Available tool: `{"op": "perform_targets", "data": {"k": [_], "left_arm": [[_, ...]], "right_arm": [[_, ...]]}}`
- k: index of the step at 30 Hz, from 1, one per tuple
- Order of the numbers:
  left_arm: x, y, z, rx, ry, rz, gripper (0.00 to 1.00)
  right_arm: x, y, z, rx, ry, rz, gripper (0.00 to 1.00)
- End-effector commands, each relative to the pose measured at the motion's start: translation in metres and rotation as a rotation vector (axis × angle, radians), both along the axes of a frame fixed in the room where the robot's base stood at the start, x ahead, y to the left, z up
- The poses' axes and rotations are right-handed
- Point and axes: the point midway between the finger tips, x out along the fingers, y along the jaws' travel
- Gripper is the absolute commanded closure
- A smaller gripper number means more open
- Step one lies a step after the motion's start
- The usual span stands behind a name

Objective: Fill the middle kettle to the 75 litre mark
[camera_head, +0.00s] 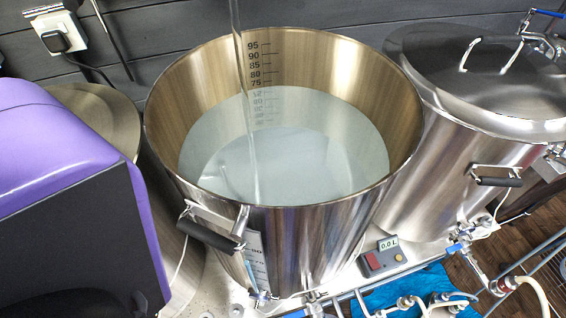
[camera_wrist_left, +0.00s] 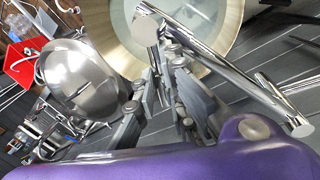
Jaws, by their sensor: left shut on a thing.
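The middle kettle (camera_head: 300,250) is an open steel pot with a black litre scale (camera_head: 262,62) inside its back wall. Water (camera_head: 310,150) stands in it, its edge at the scale just under the 75 mark. A thin clear stream (camera_head: 243,80) falls into it from above the picture. In the left wrist view, my left gripper (camera_wrist_left: 163,88) is shut on a chrome bar (camera_wrist_left: 154,65), joined to a longer chrome tube (camera_wrist_left: 225,65) above the kettle. The gripper's fingers are outside the head view. My right gripper is in neither view.
A lidded kettle (camera_head: 480,75) stands close on the right, another vessel (camera_head: 110,115) on the left. A small meter (camera_head: 384,254) in front reads 0.0 L. Hoses and valves (camera_head: 460,295) crowd the front right. A plug and socket (camera_head: 60,33) are on the wall.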

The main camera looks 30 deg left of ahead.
Motion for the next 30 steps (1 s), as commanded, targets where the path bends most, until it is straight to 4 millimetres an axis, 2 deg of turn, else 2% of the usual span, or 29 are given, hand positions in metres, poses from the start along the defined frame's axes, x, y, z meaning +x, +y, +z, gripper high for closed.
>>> {"op": "perform_targets", "data": {"k": [12, 22, 30], "left_arm": [[-0.001, 0.0, 0.003, -0.001, -0.005, 0.012, 1.0], [-0.013, 0.013, 0.005, -0.002, -0.008, 0.338, 1.0], [-0.013, 0.016, 0.002, -0.001, -0.004, 0.404, 1.0]], "right_arm": [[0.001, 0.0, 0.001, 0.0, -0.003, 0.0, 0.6], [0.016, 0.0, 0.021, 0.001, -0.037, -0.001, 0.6], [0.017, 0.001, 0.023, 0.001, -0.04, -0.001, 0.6]]}}
